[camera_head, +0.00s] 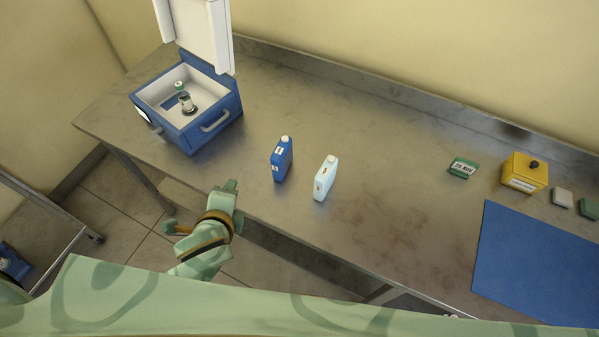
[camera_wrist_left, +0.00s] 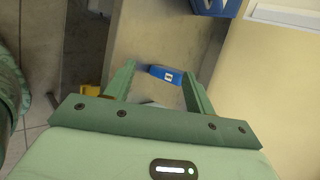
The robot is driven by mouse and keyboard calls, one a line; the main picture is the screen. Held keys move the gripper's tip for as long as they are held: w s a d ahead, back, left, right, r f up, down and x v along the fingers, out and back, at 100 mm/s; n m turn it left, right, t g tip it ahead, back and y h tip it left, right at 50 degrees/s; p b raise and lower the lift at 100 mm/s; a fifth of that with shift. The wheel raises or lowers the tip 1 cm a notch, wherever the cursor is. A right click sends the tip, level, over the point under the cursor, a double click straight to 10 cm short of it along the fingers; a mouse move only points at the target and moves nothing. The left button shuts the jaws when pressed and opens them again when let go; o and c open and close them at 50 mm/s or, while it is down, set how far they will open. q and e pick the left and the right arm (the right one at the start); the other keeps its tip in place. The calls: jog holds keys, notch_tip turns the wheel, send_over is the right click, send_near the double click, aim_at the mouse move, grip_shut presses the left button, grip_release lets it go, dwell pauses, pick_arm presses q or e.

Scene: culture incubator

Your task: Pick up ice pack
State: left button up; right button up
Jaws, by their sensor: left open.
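A blue flat bottle-shaped pack (camera_head: 281,161) with a pale cap and white label stands upright on the steel bench. A similar pale blue-white pack (camera_head: 324,180) stands just right of it. Either looks like an ice pack. My left gripper (camera_head: 229,187) is at the bench's front edge, left of both packs and apart from them. In the left wrist view, its two fingers (camera_wrist_left: 159,70) are spread, and the blue pack (camera_wrist_left: 163,75) shows beyond them, between their tips. The fingers hold nothing. My right gripper is not in view.
An open blue cooler box (camera_head: 222,124) with small vials inside stands at the bench's left, lid raised. To the right are a green labelled block (camera_head: 463,167), a yellow box (camera_head: 524,173) and a blue mat (camera_head: 540,265). The bench (camera_head: 400,190) between is clear.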

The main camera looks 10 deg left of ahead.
pick_arm(q)
jog(key=w+d+r+m+t+h, duration=0.1)
jog(key=w+d+m+t+h, duration=0.1)
jog(key=d+m, duration=0.6)
jog(key=m+h, duration=0.5)
jog(key=m, duration=0.8)
send_near(326, 172)
jog(key=shift+t, duration=0.4)
jog(key=b+x, duration=0.1)
jog(key=x, duration=0.2)
jog(key=f+b+x, duration=0.1)
jog(key=x, duration=0.2)
jog(key=shift+s+a, duration=0.15)
jog(key=shift+w+f, duration=0.25)
jog(key=shift+w, duration=0.25)
jog(key=w+f, duration=0.1)
jog(key=w+d+f+b, duration=0.2)
jog(key=shift+w, duration=0.5)
jog(key=shift+r, duration=0.15)
grip_shut()
